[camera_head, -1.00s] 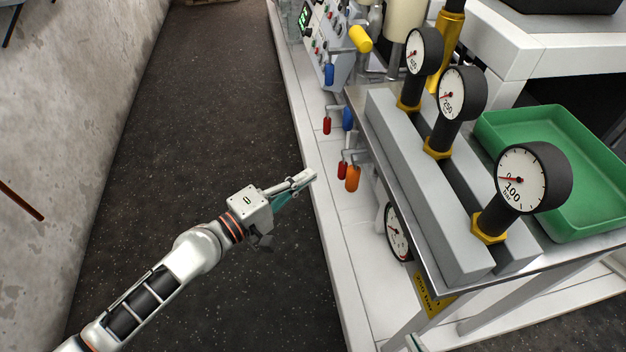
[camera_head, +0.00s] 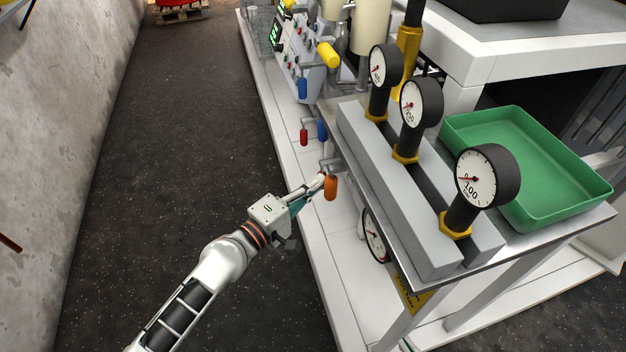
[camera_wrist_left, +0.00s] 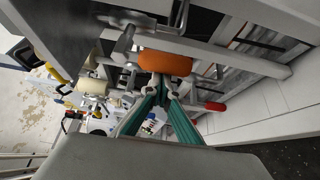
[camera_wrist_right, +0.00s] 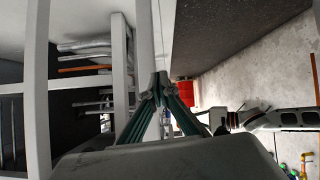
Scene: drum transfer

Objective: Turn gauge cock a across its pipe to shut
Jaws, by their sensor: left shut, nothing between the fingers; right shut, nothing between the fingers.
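An orange cock handle (camera_head: 331,187) hangs below the near bench edge, under the gauges. It also shows in the left wrist view (camera_wrist_left: 165,62), lying just past my left fingertips. No label tells which handle is cock a. My left gripper (camera_head: 318,182) is shut and empty beside the orange handle; whether it touches I cannot tell. A red handle (camera_wrist_left: 214,106) shows right of the fingers in the left wrist view.
Three dial gauges, the nearest (camera_head: 487,177) largest, stand on grey blocks on the bench. A green tray (camera_head: 575,195) lies to the right. Another gauge (camera_head: 375,236) sits below the bench edge. The dark floor (camera_head: 180,130) at left is clear up to a concrete wall (camera_head: 60,110).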

